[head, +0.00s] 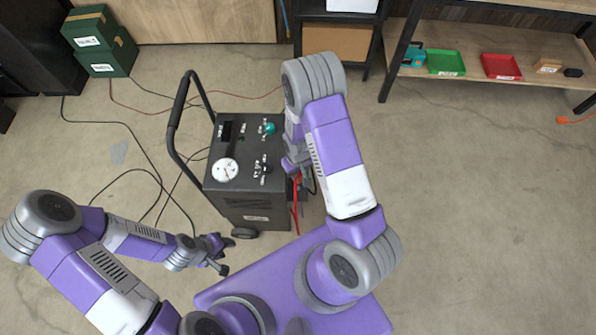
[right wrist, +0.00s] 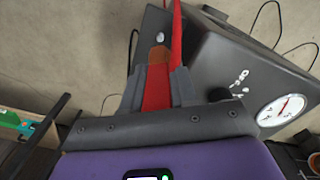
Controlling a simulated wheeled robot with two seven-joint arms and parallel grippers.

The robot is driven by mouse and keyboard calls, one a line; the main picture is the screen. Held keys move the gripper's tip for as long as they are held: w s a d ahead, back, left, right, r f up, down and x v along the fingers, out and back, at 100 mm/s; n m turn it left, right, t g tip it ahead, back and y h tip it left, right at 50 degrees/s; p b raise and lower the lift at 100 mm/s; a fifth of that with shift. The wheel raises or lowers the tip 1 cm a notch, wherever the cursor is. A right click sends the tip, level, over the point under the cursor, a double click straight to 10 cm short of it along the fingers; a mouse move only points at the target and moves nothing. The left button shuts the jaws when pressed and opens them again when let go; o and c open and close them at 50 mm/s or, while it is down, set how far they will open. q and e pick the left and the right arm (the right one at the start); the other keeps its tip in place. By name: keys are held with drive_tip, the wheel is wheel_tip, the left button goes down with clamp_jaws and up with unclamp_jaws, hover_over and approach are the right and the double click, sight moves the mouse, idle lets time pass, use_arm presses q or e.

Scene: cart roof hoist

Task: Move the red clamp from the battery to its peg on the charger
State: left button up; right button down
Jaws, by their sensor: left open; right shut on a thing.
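The charger (head: 240,190) is a dark wheeled box with a handle, a round gauge and knobs on top. My right gripper (head: 304,170) is at the charger's right side, partly hidden by my arm. In the right wrist view it (right wrist: 158,90) is shut on the red clamp (right wrist: 156,86), beside the charger (right wrist: 225,60). A red cable (right wrist: 176,25) runs away from the clamp; red also shows below the gripper in the head view (head: 295,215). I cannot clearly make out the peg or identify the battery. My left gripper (head: 222,255) is open and empty below the charger.
Two stacked dark green boxes (head: 100,45) stand at the upper left. Thin black and red cables lie across the floor left of the charger. A shelf (head: 480,75) with a green tray (head: 446,62) and red tray (head: 501,67) is at the upper right.

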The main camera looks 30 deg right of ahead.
drive_tip(key=shift+f+b, duration=2.55)
drive_tip(key=shift+f, duration=0.35)
drive_tip(key=shift+f+b, duration=1.5)
drive_tip(key=shift+f, duration=0.1)
drive_tip(key=c, duration=0.8)
unclamp_jaws()
wheel_tip(320, 180, up, 8)
drive_tip(key=shift+f+p, duration=0.15)
drive_tip(key=shift+p, duration=1)
drive_tip(key=shift+f, duration=0.1)
